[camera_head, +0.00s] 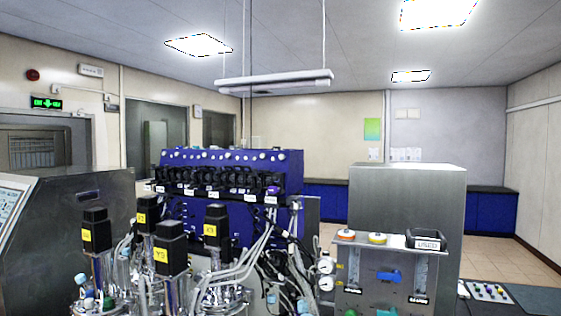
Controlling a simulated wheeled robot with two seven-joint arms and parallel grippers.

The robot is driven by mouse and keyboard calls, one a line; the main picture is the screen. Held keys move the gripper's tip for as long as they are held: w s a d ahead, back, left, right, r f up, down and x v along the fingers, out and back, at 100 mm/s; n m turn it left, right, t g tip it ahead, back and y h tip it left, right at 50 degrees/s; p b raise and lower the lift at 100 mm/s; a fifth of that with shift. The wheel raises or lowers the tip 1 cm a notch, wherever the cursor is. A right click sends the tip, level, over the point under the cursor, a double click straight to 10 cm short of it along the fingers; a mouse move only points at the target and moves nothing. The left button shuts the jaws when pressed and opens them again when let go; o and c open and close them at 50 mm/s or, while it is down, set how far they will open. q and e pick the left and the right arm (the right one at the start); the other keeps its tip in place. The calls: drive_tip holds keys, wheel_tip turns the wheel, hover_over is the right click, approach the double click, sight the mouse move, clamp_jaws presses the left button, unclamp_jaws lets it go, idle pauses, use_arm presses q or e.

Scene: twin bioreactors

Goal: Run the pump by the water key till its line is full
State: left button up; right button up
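A blue unit (230,157) stands at the centre, with a row of dark pump-like heads (215,180) along its front. Small white labels under the heads are too small to read, so I cannot tell which pump or key is for water. Clear tubes (258,245) run down from the unit; I cannot tell whether any line holds liquid. A small panel with several coloured buttons (489,292) lies at the lower right; its markings are unreadable. Neither of my grippers shows in the head view.
Bioreactor vessels with black motors (172,247) crowd the lower left. A steel cabinet (408,190) and a grey panel with gauges and flow tubes (390,275) stand right of centre. A steel console (75,240) is at the left. Open floor (490,255) shows at the back right.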

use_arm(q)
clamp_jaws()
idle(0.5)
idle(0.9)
